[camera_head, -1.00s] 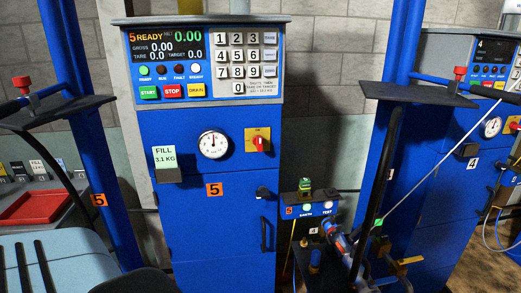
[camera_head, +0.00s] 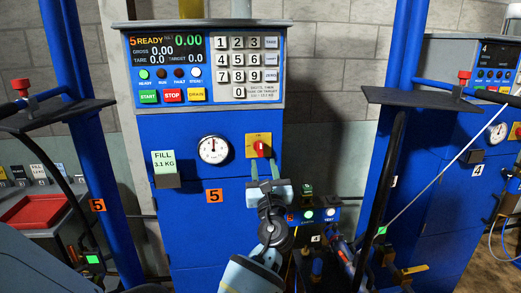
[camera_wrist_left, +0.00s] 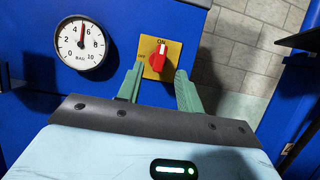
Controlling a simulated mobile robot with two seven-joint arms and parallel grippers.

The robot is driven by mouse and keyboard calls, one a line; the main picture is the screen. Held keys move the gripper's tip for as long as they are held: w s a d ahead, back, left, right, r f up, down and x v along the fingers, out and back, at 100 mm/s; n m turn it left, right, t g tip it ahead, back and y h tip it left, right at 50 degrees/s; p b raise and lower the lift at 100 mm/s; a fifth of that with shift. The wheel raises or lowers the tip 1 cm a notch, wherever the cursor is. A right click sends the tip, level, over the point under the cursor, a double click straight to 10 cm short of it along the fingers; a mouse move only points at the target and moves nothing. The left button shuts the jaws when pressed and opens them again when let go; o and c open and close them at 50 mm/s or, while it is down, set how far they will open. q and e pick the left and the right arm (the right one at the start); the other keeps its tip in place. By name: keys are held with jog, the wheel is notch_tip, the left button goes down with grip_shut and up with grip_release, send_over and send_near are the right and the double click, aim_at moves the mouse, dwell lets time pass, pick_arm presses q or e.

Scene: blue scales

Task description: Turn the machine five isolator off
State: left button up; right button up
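The machine five isolator is a red rotary knob (camera_head: 259,148) on a yellow plate (camera_head: 251,139), right of the round gauge on the blue cabinet marked 5. In the left wrist view the red knob (camera_wrist_left: 157,58) stands roughly upright, its upper end toward the ON mark; OFF is at the plate's left. My left gripper (camera_head: 264,166) is just below and in front of it. In the wrist view its two green fingers (camera_wrist_left: 160,72) are apart, on either side of the knob's lower end, with no clear contact. My right gripper is not in view.
The gauge (camera_head: 213,149) and a FILL 3.1 KG card (camera_head: 163,161) are left of the isolator. A small button box (camera_head: 318,215) is low on the right. A dark shelf (camera_head: 418,97) on a blue post stands right of the cabinet, with machine four (camera_head: 478,130) beyond.

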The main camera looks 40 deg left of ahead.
aim_at(261, 152)
pick_arm(q)
jog(key=shift+x, duration=3.8)
grip_shut()
